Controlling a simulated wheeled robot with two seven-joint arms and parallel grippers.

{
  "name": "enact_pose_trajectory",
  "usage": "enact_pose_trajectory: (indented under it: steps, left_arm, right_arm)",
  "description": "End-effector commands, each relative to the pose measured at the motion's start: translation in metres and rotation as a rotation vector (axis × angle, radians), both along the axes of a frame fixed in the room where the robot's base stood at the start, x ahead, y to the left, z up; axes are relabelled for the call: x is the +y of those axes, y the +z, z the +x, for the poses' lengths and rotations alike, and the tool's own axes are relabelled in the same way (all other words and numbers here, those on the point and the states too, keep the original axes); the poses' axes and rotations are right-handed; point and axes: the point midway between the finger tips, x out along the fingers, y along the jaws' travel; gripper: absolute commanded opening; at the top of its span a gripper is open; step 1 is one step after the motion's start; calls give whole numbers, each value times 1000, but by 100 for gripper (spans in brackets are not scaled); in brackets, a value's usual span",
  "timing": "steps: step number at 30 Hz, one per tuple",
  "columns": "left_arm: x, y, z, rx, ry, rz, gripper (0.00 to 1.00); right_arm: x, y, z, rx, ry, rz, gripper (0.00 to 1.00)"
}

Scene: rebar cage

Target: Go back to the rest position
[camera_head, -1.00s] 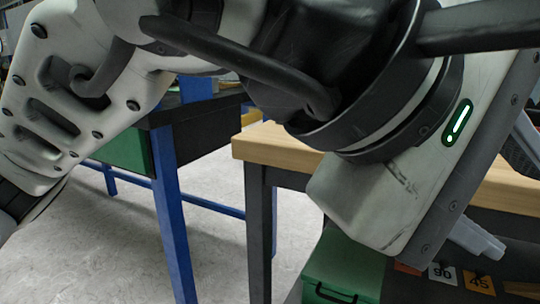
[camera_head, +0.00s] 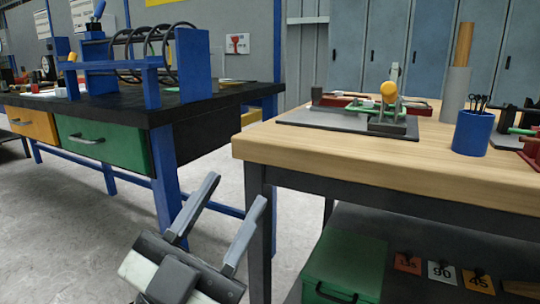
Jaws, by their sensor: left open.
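My left gripper (camera_head: 236,190) is low in the head view, left of the wooden table's near leg, with its two grey fingers pointing up and spread apart. Nothing is between the fingers. The gripper appears in front of the gap between the two benches and touches nothing that I can see. The rest of my left arm is out of the picture. My right gripper is not in view.
The wooden table (camera_head: 350,160) on the right bears a bending jig (camera_head: 388,110), a blue cup (camera_head: 473,132) and a grey cylinder (camera_head: 455,95). A green box (camera_head: 345,262) sits on its lower shelf. The black-topped bench (camera_head: 150,112) at left bears a rebar cage (camera_head: 155,52). Floor is open between.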

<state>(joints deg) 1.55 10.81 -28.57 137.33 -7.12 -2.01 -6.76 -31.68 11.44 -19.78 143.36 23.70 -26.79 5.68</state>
Motion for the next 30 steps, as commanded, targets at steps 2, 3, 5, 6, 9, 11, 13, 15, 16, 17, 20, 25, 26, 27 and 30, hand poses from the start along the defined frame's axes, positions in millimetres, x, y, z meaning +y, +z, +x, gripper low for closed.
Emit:
enact_pose_trajectory:
  steps: [2,3,5,6,9,11,13,15,16,17,20,25,26,27,30]
  left_arm:
    - [10,-48,7,266,-53,-71,41]
    - [13,-69,7,380,-79,-104,41]
    - [16,-97,5,529,-110,-151,41]
    - [18,-115,2,621,-131,-179,41]
    - [20,-152,-11,825,-176,-246,41]
    - [20,-172,-20,936,-199,-284,41]
    - [20,-194,-33,1059,-226,-327,41]
    - [20,-212,-47,1176,-252,-372,41]
    - [21,-198,-44,1167,-240,-362,41]
    - [22,-193,-42,1167,-226,-352,41]
    - [26,-185,-40,1180,-188,-330,41]
    - [34,-170,-37,1212,-116,-288,41]
    - [36,-166,-37,1219,-101,-278,41]
    - [38,-161,-37,1230,-80,-265,41]
    - [47,-146,-38,1261,-20,-224,41]
  right_arm:
    - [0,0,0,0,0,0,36]
    - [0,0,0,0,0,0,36]
    - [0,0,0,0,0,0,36]
    - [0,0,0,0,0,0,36]
    - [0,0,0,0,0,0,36]
    - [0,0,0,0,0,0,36]
    - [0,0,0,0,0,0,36]
    - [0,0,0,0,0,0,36]
    - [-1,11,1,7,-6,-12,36]
    - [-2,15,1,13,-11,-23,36]
    - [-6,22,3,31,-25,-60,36]
    - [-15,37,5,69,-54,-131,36]
    - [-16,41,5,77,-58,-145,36]
    - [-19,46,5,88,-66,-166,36]
    - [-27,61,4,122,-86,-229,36]
